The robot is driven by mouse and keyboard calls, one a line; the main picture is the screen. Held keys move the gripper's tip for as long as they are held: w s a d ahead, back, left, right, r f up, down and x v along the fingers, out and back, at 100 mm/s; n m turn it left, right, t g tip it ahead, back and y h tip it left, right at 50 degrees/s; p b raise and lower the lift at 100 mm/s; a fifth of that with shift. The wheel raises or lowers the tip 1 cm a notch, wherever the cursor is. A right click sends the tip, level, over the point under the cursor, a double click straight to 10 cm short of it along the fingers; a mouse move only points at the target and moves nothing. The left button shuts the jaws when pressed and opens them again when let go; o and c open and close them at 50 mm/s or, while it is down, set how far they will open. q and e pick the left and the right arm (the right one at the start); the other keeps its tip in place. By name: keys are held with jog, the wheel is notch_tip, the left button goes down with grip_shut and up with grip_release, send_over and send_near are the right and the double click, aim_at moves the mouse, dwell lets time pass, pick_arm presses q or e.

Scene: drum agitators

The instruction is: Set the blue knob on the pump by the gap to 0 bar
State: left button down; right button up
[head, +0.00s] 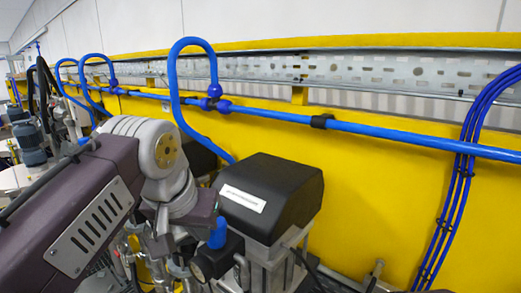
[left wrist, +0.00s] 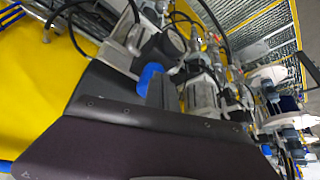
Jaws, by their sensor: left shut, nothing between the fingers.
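The blue knob (head: 217,233) is on the pump with the black cover (head: 275,185), low at the cover's left side. In the left wrist view the blue knob (left wrist: 149,77) shows just beyond the dark edge of my gripper body. My left gripper (head: 203,214) is right beside the knob, at its upper left in the head view. It is shut and holds nothing. Its fingertips are mostly hidden, so I cannot tell whether they touch the knob. The knob's scale cannot be read. My right gripper is not in view.
Other pumps and motors (head: 30,140) crowd the far left.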

pick_arm(q)
jog(key=shift+d, duration=0.4)
jog(key=shift+s+d, duration=0.15)
jog(key=shift+d, duration=0.15)
jog(key=shift+d, duration=0.1)
jog(key=shift+w+d+p, duration=0.2)
jog(key=shift+d+p, duration=0.2)
jog(key=shift+s, duration=0.15)
jog(key=shift+s, duration=0.3)
notch_tip(320, 180, up, 6)
jog(key=shift+f+p, duration=0.1)
jog(key=shift+p, duration=0.7)
